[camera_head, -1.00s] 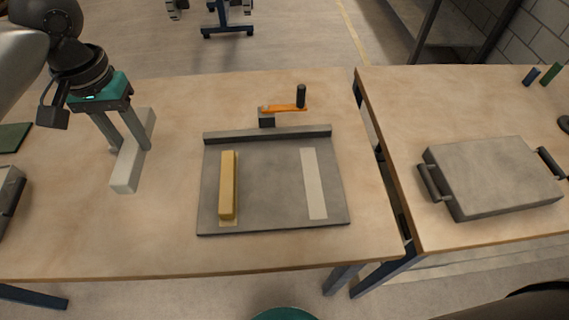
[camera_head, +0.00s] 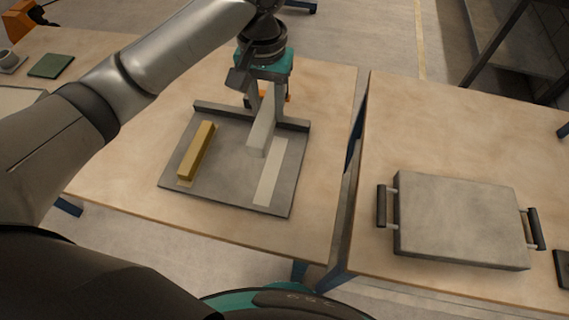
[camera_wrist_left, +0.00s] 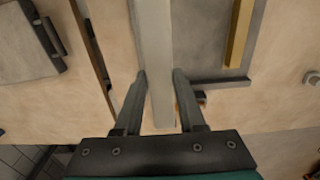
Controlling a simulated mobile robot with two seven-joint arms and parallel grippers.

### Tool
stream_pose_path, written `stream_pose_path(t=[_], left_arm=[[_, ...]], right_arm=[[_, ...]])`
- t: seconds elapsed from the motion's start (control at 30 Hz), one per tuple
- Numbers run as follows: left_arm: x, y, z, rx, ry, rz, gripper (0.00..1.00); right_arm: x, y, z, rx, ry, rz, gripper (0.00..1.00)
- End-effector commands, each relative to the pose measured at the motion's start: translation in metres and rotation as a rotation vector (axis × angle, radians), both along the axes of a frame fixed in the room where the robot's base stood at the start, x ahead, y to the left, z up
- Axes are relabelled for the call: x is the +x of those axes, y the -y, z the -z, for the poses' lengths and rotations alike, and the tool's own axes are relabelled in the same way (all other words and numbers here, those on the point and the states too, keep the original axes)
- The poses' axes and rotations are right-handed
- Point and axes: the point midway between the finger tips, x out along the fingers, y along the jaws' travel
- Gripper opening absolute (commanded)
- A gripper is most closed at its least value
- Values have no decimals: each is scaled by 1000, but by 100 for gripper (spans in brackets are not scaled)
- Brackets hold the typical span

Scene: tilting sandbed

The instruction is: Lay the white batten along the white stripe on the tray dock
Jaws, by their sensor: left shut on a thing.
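My left gripper (camera_head: 264,108) is shut on the white batten (camera_head: 262,135), and its fingers flank the batten in the left wrist view (camera_wrist_left: 159,74). The batten (camera_wrist_left: 153,40) is over the right part of the grey tray dock (camera_head: 225,180). The white stripe (camera_head: 270,180) shows on the dock, nearer than the batten's near end and slightly right of it. The batten looks raised, but I cannot tell its exact height. The stripe's far end is hidden. A yellow batten (camera_head: 197,148) lies on the dock's left side. My right gripper is not in view.
The dock has a raised back rail (camera_head: 208,109). An orange part (camera_head: 289,96) behind it is mostly hidden by my gripper. A grey tray (camera_head: 460,220) with dark side handles sits on the right table, across a gap. A green pad (camera_head: 51,65) lies far left.

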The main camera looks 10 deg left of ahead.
Motion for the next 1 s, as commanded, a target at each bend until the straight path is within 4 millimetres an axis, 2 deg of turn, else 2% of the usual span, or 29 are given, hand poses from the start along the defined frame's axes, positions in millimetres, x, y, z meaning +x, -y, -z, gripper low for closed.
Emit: stream_pose_path(t=[0.3,0.5,0.6,0.8,1.0], left_arm=[[-1,-1,86,3,-5,0,0],[-1,-1,132,3,-2,0,0],[-1,-1,144,2,-1,2,0],[-1,-1,157,1,-1,1,0],[-1,-1,187,2,-1,0,0]], right_arm=[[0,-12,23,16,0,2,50],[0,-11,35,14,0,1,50],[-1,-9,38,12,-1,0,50],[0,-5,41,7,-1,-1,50],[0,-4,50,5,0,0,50]])
